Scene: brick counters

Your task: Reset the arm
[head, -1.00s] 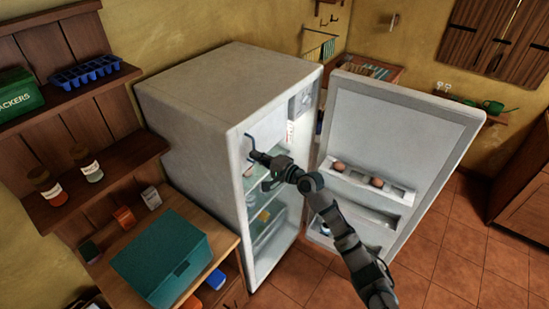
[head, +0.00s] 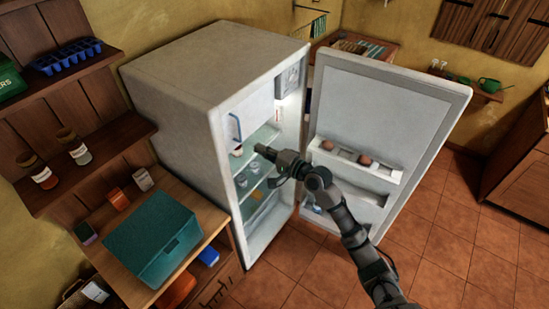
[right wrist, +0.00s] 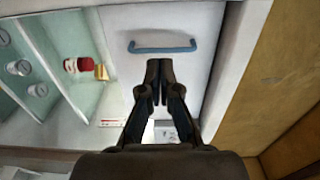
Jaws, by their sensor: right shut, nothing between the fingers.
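My right gripper (head: 266,153) is in front of the open fridge (head: 205,75), at the height of its upper shelf. It is shut and empty. In the right wrist view the closed fingertips (right wrist: 158,68) point at the white freezer compartment door (right wrist: 185,20), just below its blue handle (right wrist: 165,47) in that picture. A gap shows between fingers and handle. The blue handle also shows in the head view (head: 235,126), left of the gripper. The freezer door looks closed. My left gripper is not in view.
The fridge door (head: 385,110) stands wide open on the right, with eggs (head: 364,160) in its rack. Jars (right wrist: 40,90) stand on the fridge shelves. A teal box (head: 150,245) sits on a wooden unit at left. Tiled floor is clear at right.

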